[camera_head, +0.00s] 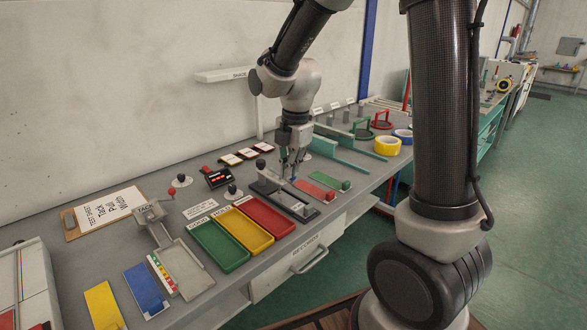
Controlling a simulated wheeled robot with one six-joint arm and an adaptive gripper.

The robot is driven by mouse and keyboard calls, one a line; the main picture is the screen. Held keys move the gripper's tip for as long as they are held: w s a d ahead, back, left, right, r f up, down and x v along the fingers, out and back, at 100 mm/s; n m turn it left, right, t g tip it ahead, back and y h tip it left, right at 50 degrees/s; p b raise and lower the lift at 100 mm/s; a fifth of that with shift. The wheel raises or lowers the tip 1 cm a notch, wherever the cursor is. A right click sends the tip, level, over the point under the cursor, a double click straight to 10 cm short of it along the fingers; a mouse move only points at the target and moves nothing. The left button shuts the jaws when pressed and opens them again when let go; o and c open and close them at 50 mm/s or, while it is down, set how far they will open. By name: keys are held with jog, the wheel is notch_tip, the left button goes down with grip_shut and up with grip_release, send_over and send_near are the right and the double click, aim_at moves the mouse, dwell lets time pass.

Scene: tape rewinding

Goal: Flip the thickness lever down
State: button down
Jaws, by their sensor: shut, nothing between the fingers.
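My gripper (289,171) points down over the bench, fingers shut with nothing between them. Its tips are beside a dark grey fixture (297,208) with a slotted base. A short lever with a black knob (261,164) stands up at the back left of this fixture, to the left of my gripper and apart from it. The label that would name the thickness lever is too small to read, so I cannot be certain that this is it. A small blue spot shows by the fingertips, and the fingers partly hide the fixture's back.
Green, yellow and red trays (221,247) lie left of the fixture. Red and green blocks (315,190) lie to the right, with teal rails (340,150) behind. Tape rolls (388,146) are farther right.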

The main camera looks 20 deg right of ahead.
jog(key=shift+s+d+f, duration=0.1)
jog(key=shift+s+f, duration=0.2)
jog(key=shift+f, duration=0.4)
jog(key=shift+r, duration=0.15)
jog(key=shift+r, duration=0.7)
